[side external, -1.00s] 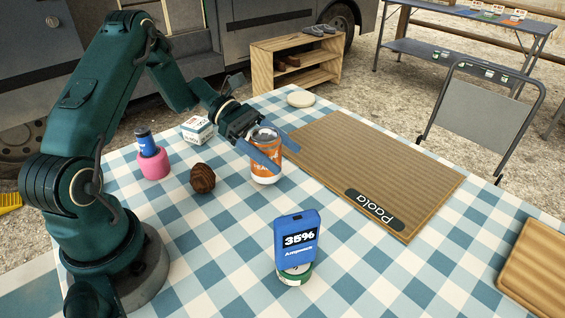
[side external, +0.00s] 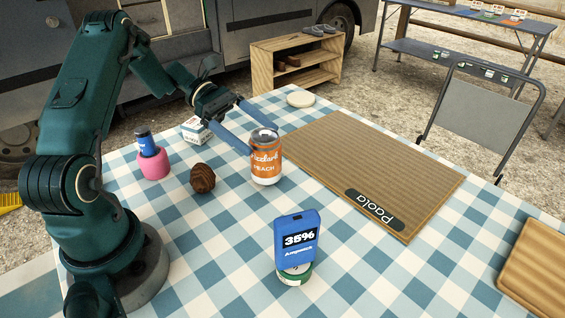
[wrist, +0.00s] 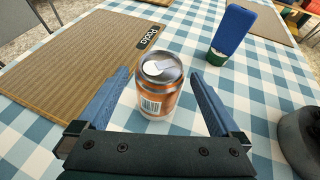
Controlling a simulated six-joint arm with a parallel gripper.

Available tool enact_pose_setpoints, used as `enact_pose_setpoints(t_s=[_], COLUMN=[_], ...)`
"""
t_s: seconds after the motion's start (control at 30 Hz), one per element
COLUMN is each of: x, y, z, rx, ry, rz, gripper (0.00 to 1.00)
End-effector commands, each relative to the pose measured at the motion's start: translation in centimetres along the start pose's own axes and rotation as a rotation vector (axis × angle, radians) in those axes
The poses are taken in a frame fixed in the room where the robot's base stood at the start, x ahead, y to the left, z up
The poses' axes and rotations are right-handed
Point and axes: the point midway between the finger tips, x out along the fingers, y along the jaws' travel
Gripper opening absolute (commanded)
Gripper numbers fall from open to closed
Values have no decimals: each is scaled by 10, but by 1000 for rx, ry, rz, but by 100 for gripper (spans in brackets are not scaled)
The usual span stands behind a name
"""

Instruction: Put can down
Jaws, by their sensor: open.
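An orange and white can (side external: 266,160) stands upright on the blue-and-white checked tablecloth, just left of the woven mat's near-left edge. In the wrist view the can (wrist: 158,88) stands between and ahead of my two blue fingers, with clear space on both sides. My gripper (side external: 258,138) is open, behind and to the left of the can in the side view; its fingers (wrist: 160,92) touch nothing that I can see.
A woven mat labelled Paola (side external: 380,170) lies right of the can. A brown ball-like object (side external: 203,179), a pink holder (side external: 154,165) and a small white box (side external: 196,130) stand left. A pale round disc (side external: 301,99) lies behind.

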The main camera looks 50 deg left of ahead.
Motion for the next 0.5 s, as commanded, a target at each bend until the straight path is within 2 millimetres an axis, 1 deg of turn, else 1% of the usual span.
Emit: enact_pose_setpoints(t_s=[0.03,0.1,0.2,0.37,0.5], x=[-12,-25,-39,-52,-54], y=[2,1,1,0,-1], z=[-1,-1,-1,0,3], rx=[2,1,1,0,16], ry=[1,1,0,0,17], rz=[7,6,3,1,-12], gripper=[100,100,100,100,100])
